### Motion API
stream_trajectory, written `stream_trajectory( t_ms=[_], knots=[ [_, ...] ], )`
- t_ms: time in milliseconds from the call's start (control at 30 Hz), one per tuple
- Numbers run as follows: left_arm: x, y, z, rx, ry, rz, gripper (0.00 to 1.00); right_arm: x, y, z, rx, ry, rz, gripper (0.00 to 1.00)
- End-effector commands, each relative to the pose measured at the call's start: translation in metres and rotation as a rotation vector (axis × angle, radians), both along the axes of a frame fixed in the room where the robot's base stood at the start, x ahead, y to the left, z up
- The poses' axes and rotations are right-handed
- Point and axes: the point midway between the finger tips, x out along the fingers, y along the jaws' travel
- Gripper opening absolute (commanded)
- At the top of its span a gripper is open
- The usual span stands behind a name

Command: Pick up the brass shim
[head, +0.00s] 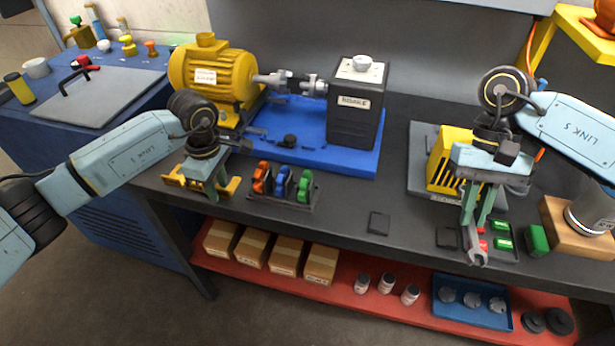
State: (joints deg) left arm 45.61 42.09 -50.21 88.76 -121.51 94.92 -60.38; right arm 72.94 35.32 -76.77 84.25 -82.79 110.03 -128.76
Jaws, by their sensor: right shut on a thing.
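I cannot make out a brass shim for certain. My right gripper (472,226) points down over the front of the bench and is shut on a grey spanner-like tool (477,257), whose end hangs just past the bench's front edge. My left gripper (216,190) is low over the left front of the bench. Yellow pieces (232,187) show on both sides of its fingers, and I cannot tell whether they touch them. Its fingertips are seen too poorly to tell open from shut.
A yellow motor (215,75) and a black gearbox box (356,105) stand on a blue base (338,157). A rack of coloured clamps (283,185) sits in front. A smaller yellow motor (447,160) is behind my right gripper. The bench (340,205) is clear at its middle front.

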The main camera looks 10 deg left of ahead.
Motion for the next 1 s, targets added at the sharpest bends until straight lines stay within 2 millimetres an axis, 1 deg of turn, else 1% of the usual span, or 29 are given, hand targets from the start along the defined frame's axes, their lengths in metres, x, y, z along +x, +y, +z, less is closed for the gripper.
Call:
stream_trajectory(
  t_ms=[100,333,667,767,867,1000],
  knots=[
    [0.000,0.000,0.001,0.000,-0.001,0.000,0.30,0.000,0.000,0.000,0.000,0.000,0.000,0.00],
    [0.000,0.000,0.001,0.000,0.000,0.000,0.00,0.000,0.000,0.000,0.000,0.000,0.000,0.00],
    [0.000,0.000,0.001,0.000,-0.001,0.000,0.00,0.000,0.000,0.000,0.000,0.000,0.000,0.00],
    [0.001,0.000,0.007,0.000,-0.003,-0.001,0.00,0.000,0.000,0.001,0.000,0.000,0.000,0.00],
    [0.001,0.000,0.021,0.002,-0.005,-0.001,0.00,0.000,0.000,0.002,0.000,0.000,0.000,0.00],
    [0.001,0.000,0.050,0.001,-0.006,-0.001,0.00,0.000,0.000,0.003,0.000,0.000,0.000,0.00]
  ],
)
